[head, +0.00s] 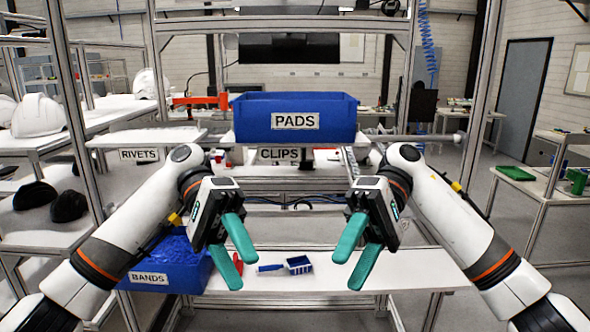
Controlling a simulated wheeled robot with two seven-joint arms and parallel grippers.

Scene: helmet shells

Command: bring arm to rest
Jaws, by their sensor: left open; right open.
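My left gripper (233,254) has teal fingers and hangs in front of the white workbench (330,262), its two fingers apart with nothing between them. My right gripper (356,266) also has teal fingers, spread apart and empty, over the bench's right half. Both arms reach in from the sides and the grippers are held at about the same height. A gap lies between the two grippers.
A blue bin marked PADS (294,110) stands on a raised shelf at the centre. A blue BANDS bin (170,262) sits behind my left gripper. A blue tool (298,265) and a red item (237,263) lie on the bench. White helmet shells (38,115) stand on the left.

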